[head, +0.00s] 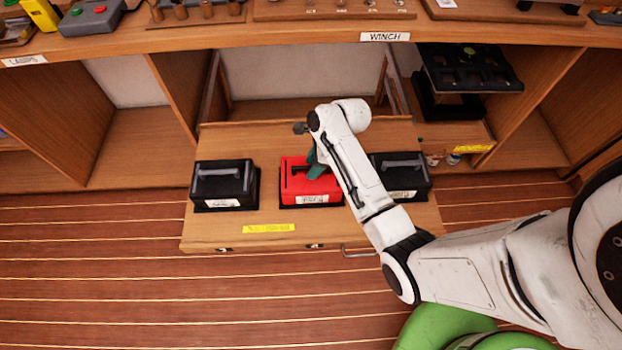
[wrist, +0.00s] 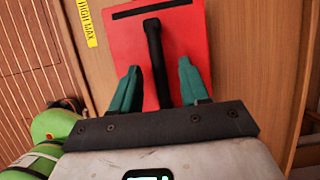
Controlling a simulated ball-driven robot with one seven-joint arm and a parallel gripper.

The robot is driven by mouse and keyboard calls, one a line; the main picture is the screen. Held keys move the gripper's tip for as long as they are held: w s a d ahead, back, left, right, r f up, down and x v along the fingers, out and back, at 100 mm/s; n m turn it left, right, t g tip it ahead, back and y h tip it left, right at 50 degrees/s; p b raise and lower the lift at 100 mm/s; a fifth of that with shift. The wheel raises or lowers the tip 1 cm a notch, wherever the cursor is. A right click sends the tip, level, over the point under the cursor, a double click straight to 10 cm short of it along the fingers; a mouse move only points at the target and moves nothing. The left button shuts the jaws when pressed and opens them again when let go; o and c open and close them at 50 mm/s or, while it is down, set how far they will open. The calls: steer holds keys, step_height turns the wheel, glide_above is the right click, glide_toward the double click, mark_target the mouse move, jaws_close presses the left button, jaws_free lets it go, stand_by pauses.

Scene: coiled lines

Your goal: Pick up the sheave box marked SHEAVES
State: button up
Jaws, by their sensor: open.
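A red box (head: 297,176) with a dark handle and a white label stands in the middle of the pulled-out drawer (head: 205,235). Its label is too small to read, so I cannot tell whether it says SHEAVES. In the wrist view the red box (wrist: 119,49) lies straight ahead, its black handle (wrist: 153,45) running between my fingers. My gripper (wrist: 159,68) is open, one teal finger on each side of the handle; contact is not clear. In the head view my gripper (head: 316,165) is over the red box, and my arm covers its right part.
Dark boxes stand on the same drawer, one at left (head: 223,188) and one at right (head: 408,188), partly behind my arm. A yellow label (head: 268,228) lies near the drawer's front. The bench top edge marked WINCH (head: 385,36) is above and behind. A dark rack (head: 470,68) stands in the right bay.

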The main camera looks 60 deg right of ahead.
steer(key=shift+f, duration=0.1)
jaws_close()
stand_by(0.4)
stand_by(1.0)
